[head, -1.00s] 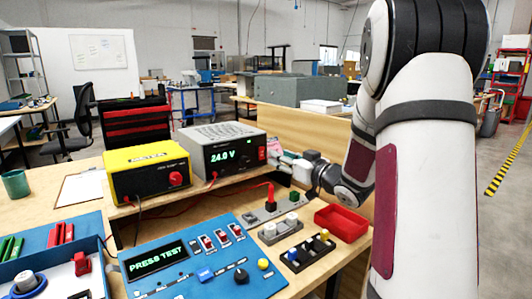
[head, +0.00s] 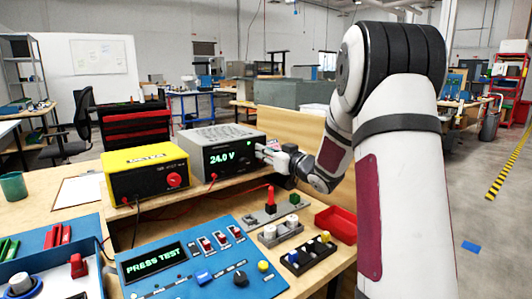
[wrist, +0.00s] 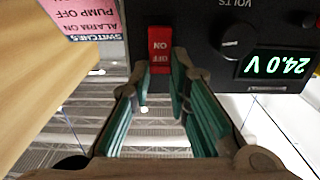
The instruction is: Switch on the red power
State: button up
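The red power switch (wrist: 160,48) is on the dark front of the grey power supply (head: 214,136). In the wrist view it appears upside down, with ON and OFF lettering; I cannot tell which side is pressed in. My gripper (wrist: 162,82) is open, its fingertips a little apart, one on either side of the lower end of the switch in that view. I cannot tell whether they touch it. In the head view my gripper (head: 262,150) is at the right end of the supply's front and hides the switch. The display (head: 222,159) reads 24.0 V.
A yellow meter box (head: 146,173) stands left of the supply. A blue panel (head: 215,270) reading PRESS TEST is in front. A red tray (head: 338,223) and small blocks with plugs lie below my arm. A pink switches label (wrist: 92,15) is beside the supply.

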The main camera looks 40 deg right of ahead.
grip_shut()
jog(key=shift+f+b, duration=0.1)
jog(key=shift+b, duration=0.3)
jog(key=b, duration=0.2)
jog(key=t+b, duration=0.1)
jog(key=shift+s+f+t+b, duration=0.1)
jog(key=shift+f+t+b, duration=0.2)
jog(key=shift+b, duration=0.6)
jog(key=shift+s+r+t+b, duration=0.1)
jog(key=shift+t+b, duration=0.4)
jog(key=shift+b, duration=0.2)
jog(key=o, duration=0.8)
grip_release()
jog(key=shift+c, duration=0.2)
